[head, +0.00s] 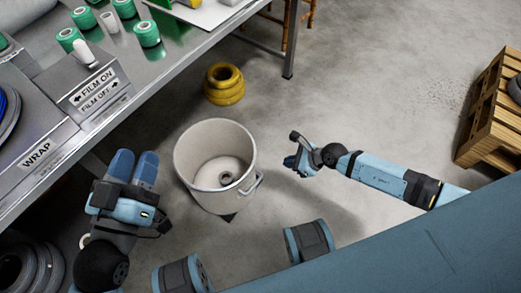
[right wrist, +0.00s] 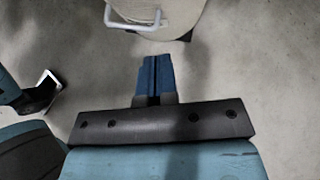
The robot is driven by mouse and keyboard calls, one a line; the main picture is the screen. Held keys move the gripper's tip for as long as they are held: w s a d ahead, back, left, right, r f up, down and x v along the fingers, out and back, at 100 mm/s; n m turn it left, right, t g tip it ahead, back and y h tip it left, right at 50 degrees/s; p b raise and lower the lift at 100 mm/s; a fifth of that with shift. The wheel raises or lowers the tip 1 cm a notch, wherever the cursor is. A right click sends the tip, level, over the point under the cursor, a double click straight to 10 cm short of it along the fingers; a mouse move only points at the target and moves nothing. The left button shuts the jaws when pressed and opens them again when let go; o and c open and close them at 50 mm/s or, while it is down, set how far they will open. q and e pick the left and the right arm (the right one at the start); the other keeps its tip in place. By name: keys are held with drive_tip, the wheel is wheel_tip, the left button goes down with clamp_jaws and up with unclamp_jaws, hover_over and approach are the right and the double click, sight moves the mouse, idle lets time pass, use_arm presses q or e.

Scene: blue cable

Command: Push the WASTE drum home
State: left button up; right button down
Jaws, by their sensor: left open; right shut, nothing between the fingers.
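A cream drum (head: 241,185), open at the top, stands upright on the floor in the head view. A dark round piece lies at its bottom. A light handle (head: 252,188) is on its right side; the handle also shows at the top of the right wrist view (right wrist: 136,27). No WASTE lettering is readable. My left gripper (head: 134,160) is open, left of the drum and near the bench. My right gripper (head: 291,161) is right of the drum, apart from it. In the right wrist view its blue fingers (right wrist: 155,60) are shut and empty, pointing toward the drum.
A metal bench (head: 185,50) with green rolls and a FILM ON/FILM OFF panel (head: 97,90) runs along the left. Yellow rings (head: 224,84) lie behind the drum. A wooden pallet stack (head: 492,110) stands right. Dark coils lie lower left. Open floor surrounds the drum's right.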

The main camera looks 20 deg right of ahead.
sight(252, 163)
drive_tip(key=b+x, duration=0.1)
drive_tip(key=x, duration=0.2)
drive_tip(key=b+x, duration=0.2)
drive_tip(key=x, duration=0.2)
drive_tip(key=a+r+b+x, duration=0.1)
drive_tip(key=b+x, duration=0.1)
drive_tip(key=x, duration=0.2)
drive_tip(key=shift+w+a+f, duration=0.1)
drive_tip(key=shift+w, duration=0.3)
drive_tip(key=shift+w+a, duration=0.35)
drive_tip(key=shift+a, duration=0.15)
use_arm(q)
wheel_tip(252, 163, down, 8)
drive_tip(key=g, duration=0.3)
drive_tip(key=shift+d+m, duration=0.35)
drive_tip(key=shift+m, duration=0.05)
use_arm(e)
drive_tip(key=shift+w+a, duration=0.1)
use_arm(q)
drive_tip(key=shift+w, duration=0.1)
